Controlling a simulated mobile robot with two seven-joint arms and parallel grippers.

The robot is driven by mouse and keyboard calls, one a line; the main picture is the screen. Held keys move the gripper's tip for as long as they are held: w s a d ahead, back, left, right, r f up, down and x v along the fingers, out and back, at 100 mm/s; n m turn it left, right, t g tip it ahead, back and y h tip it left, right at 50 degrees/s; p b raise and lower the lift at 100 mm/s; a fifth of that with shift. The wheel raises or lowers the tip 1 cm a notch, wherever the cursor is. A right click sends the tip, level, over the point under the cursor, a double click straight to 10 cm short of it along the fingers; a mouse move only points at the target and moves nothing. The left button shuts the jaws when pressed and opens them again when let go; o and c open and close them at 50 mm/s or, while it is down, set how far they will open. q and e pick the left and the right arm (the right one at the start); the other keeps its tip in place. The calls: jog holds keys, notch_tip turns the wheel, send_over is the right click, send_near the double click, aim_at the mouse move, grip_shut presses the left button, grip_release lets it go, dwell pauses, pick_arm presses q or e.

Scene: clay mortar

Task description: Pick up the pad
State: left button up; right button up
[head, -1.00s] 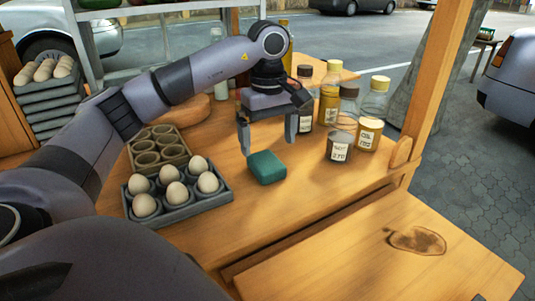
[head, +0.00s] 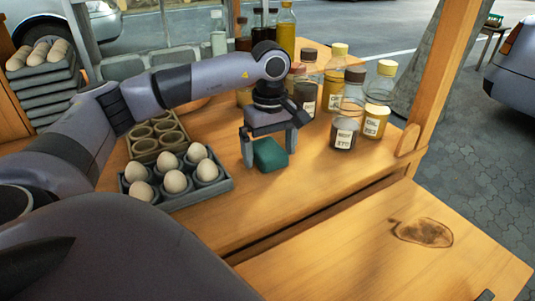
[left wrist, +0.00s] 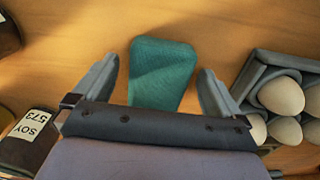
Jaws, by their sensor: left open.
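The pad (head: 270,155) is a small dark teal block lying on the wooden table. It also shows in the left wrist view (left wrist: 162,75), between the fingers and reaching a little beyond their tips. My left gripper (head: 269,160) is open and low over the pad, pointing down, with one finger on each side of it. In the left wrist view the left gripper (left wrist: 162,68) shows a gap between each finger and the pad. The pad's near end in that view is hidden by the gripper body. My right gripper is not in view.
A grey egg tray (head: 215,187) with several eggs and an empty brown carton (head: 158,139) stand left of the pad. Several sauce bottles, including a dark labelled jar (head: 345,132), stand to the right. The table between pad and front edge is clear.

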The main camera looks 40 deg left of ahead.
aim_at(270, 150)
pick_arm(q)
jog(key=c, duration=1.1)
jog(key=shift+r, duration=0.1)
notch_tip(270, 150, up, 10)
jog(key=shift+f+p, duration=0.1)
jog(key=shift+p, duration=0.55)
